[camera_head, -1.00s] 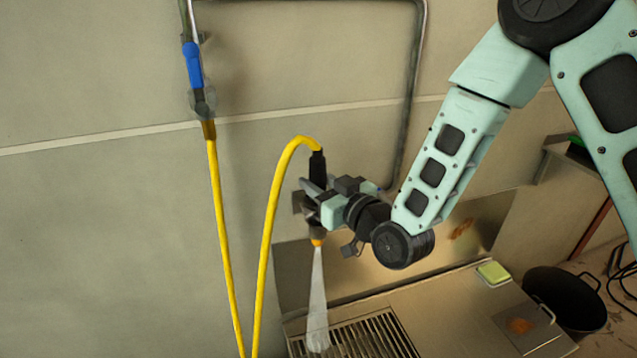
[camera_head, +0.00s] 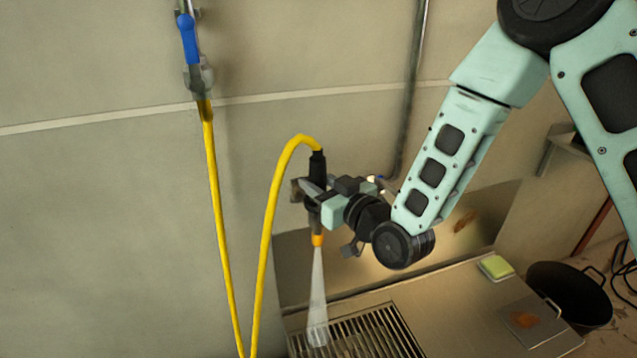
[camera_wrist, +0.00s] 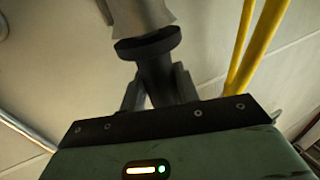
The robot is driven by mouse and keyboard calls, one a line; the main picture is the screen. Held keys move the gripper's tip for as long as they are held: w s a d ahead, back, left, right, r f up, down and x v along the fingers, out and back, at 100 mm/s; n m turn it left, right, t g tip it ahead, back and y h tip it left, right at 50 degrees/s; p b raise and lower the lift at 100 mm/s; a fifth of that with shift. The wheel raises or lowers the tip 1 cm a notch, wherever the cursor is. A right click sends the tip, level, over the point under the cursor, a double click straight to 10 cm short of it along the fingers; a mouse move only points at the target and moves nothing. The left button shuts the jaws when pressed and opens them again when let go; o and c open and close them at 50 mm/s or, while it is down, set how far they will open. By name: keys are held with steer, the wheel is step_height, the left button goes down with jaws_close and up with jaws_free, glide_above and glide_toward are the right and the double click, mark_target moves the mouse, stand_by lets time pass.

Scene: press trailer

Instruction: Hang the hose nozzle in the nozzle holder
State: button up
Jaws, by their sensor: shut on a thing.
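The hose nozzle (camera_head: 316,222) hangs upright in my gripper (camera_head: 318,203), with its black grip up and its orange tip down. A pale spray comes from the tip toward the grate. The yellow hose (camera_head: 268,225) loops up into the nozzle's top. In the wrist view, my gripper (camera_wrist: 160,95) is shut on the dark nozzle body (camera_wrist: 156,75), below a black flange.
A steel counter (camera_head: 450,305) with a slotted grate (camera_head: 365,335) lies below. A yellow-green sponge (camera_head: 495,266) lies on it, and a black pot (camera_head: 570,292) stands at right. A blue-handled valve (camera_head: 189,38) and a vertical pipe (camera_head: 412,90) are on the wall.

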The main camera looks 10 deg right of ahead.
steer(key=o, duration=1.1)
steer(key=shift+f, duration=0.1)
steer(key=b+v, duration=0.1)
steer(key=v, duration=0.5)
steer(key=shift+s+d+f, duration=0.1)
steer(key=shift+r+p, duration=0.4)
steer(key=shift+p, duration=0.8)
steer(key=shift+f+p+v, duration=0.15)
steer(key=shift+p+v, duration=2.65)
steer(key=shift+p, duration=0.6)
steer(key=shift+f+p+v, duration=0.1)
steer(key=shift+p+v, duration=2.65)
steer(key=shift+p, duration=0.65)
